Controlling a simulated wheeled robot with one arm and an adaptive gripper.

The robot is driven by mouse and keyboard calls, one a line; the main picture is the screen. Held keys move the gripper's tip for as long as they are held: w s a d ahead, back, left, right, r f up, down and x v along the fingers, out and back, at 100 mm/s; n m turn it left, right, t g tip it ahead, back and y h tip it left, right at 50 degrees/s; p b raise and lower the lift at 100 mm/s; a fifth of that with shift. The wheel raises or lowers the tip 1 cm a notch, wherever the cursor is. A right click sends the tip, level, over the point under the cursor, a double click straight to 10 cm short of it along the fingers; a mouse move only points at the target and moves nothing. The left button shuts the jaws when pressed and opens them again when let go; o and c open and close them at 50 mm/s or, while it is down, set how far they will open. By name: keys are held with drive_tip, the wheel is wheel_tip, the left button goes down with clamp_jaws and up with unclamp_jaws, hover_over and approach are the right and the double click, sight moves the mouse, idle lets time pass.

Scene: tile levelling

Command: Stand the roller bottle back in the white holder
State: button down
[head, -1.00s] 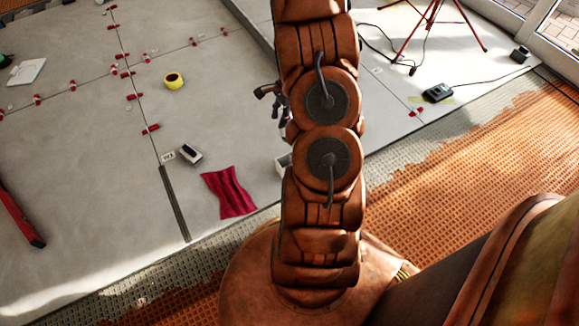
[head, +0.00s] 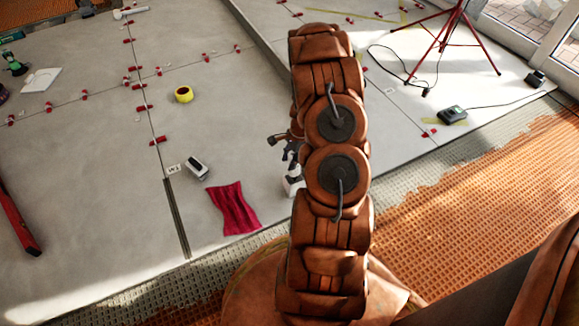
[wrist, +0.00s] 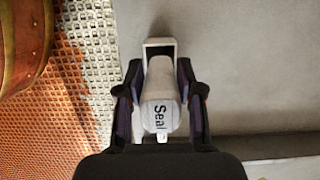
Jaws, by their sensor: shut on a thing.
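The roller bottle (wrist: 160,106) is pale grey-white with "Seal" lettered on it. In the wrist view my gripper (wrist: 161,92) is shut on it, one finger on each side. The white holder (wrist: 160,43) shows just beyond the bottle as an open, square-rimmed box. The bottle overlaps its near part, and I cannot tell whether its lower end is inside. In the head view my gripper (head: 288,146) is just above the holder (head: 292,188), beside the cloth. My arm hides part of both, and the bottle is barely visible there.
A crumpled red cloth (head: 235,208) lies left of the holder. A small white-and-dark device (head: 196,168), a yellow tape roll (head: 183,94) and several red clips are on the grey tiles. A red tripod (head: 445,40) stands at the back right. Orange matting (head: 470,210) borders the tiles.

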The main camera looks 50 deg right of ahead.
wheel_tip(320, 180, down, 3)
drive_tip(key=shift+b, duration=0.4)
drive_tip(key=shift+r, duration=0.1)
drive_tip(key=shift+f+p, duration=0.4)
drive_tip(key=shift+f, duration=0.2)
drive_tip(key=c, duration=0.7)
unclamp_jaws()
drive_tip(key=shift+r, duration=0.15)
